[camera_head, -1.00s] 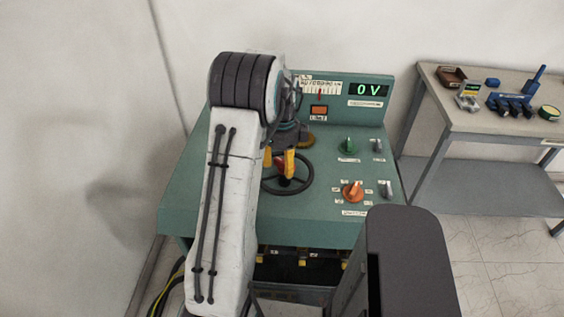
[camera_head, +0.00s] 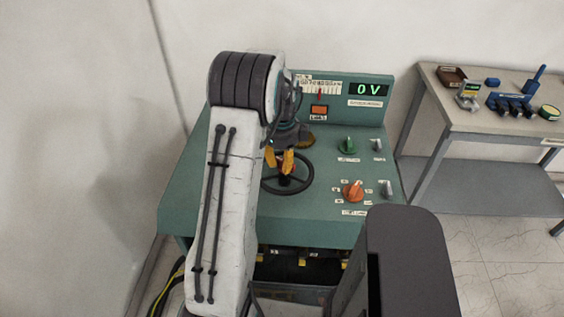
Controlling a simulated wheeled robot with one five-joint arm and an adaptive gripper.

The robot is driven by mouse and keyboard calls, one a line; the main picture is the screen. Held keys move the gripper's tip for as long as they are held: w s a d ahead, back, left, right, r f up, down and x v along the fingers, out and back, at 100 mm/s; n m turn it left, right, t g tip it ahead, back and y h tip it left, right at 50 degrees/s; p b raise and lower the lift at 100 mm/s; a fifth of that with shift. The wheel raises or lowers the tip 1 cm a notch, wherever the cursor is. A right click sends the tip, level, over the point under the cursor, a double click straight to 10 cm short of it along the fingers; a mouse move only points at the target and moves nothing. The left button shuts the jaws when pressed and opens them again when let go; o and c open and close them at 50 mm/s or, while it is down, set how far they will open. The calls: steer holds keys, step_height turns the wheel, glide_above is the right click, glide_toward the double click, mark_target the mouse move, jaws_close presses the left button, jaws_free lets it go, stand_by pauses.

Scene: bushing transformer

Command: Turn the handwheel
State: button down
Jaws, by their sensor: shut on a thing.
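The handwheel (camera_head: 307,183) is a dark ring with spokes and a central hub, lying on the sloped top of the green transformer console (camera_head: 230,205). My arm covers the wheel's left edge. My gripper (camera_head: 285,165) has yellow fingers and points down over the wheel's hub and far rim. The exact contact is too small to make out. The digital display (camera_head: 369,90) on the console's back panel reads 0 V.
A green knob (camera_head: 348,145), an orange knob (camera_head: 352,190) and two grey switches lie right of the wheel. A side table (camera_head: 450,115) with tools stands at the right. A wall is close on the left.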

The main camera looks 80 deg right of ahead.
steer(key=n+b, duration=0.1)
steer(key=n, duration=0.4)
steer(key=shift+s+a+f+n+b, duration=0.1)
steer(key=shift+a+n+b, duration=0.05)
steer(key=shift+n+b, duration=0.25)
steer(key=n, duration=0.3)
steer(key=n+b, duration=0.1)
steer(key=n, duration=0.2)
steer(key=shift+s+a, duration=0.1)
steer(key=shift+s, duration=0.1)
steer(key=n, duration=0.6)
steer(key=shift+s+n, duration=0.2)
steer(key=shift+n, duration=0.1)
steer(key=n, duration=0.5)
steer(key=shift+s+b, duration=0.1)
steer(key=shift+b, duration=0.2)
steer(key=shift+n, duration=0.3)
steer(key=c, duration=0.9)
jaws_free()
steer(key=shift+c, duration=0.2)
steer(key=shift+d, duration=0.2)
